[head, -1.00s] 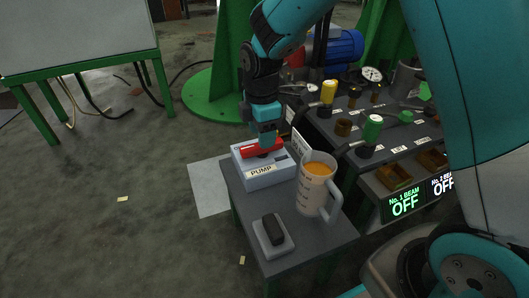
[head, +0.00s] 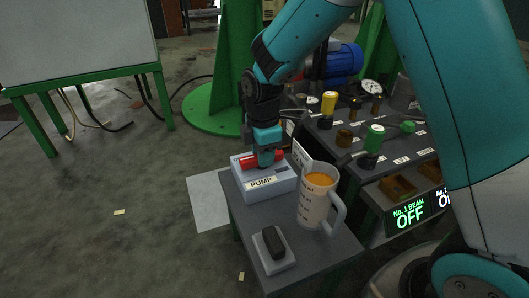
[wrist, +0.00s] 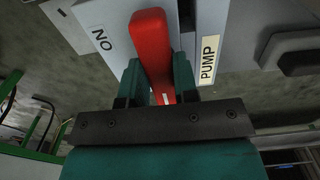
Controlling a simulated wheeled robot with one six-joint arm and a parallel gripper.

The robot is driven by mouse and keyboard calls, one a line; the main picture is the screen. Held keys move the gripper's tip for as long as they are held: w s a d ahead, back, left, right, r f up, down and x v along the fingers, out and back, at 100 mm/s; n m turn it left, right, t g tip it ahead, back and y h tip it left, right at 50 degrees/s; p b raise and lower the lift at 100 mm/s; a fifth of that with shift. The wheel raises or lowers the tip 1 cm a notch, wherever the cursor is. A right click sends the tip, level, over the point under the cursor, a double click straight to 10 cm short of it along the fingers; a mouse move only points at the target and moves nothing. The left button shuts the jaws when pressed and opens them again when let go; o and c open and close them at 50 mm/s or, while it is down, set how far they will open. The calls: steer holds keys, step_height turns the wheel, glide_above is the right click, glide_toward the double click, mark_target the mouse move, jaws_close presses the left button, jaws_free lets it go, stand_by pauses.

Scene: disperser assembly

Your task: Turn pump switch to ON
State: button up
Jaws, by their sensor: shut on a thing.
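The pump box (head: 268,190) is a pale box with a PUMP label, on the small grey table. Its red switch handle (head: 248,161) lies across the top and also shows in the wrist view (wrist: 150,40). My gripper (head: 266,160) points down over the box. In the wrist view my gripper (wrist: 157,80) has its two green fingers on either side of the red handle, shut on it. The fingers hide part of the handle in the head view.
A measuring jug (head: 316,200) with orange liquid stands close to the right of the box. A small dark-topped device (head: 274,246) lies in front. A control panel (head: 345,125) with several knobs is behind right. The No. 1 beam display (head: 409,217) reads OFF.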

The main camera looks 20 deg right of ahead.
steer(key=shift+a+r+m+p, duration=0.15)
steer(key=shift+r+m+p, duration=0.15)
steer(key=shift+m+p, duration=0.85)
steer(key=p, duration=0.3)
steer(key=shift+s+a+r+m, duration=0.1)
steer(key=shift+m, duration=0.25)
steer(key=m+p, duration=0.5)
steer(key=p, duration=0.2)
steer(key=shift+a+p, duration=0.1)
steer(key=shift+p, duration=0.25)
steer(key=m+p, duration=0.5)
steer(key=shift+m, duration=0.4)
steer(key=shift+w+f+m+p, duration=0.15)
steer(key=shift+m+p, duration=0.65)
steer(key=shift+m, duration=0.25)
steer(key=shift+w+f+m+p, duration=0.1)
steer(key=shift+m+p, duration=0.7)
steer(key=shift+m, duration=0.25)
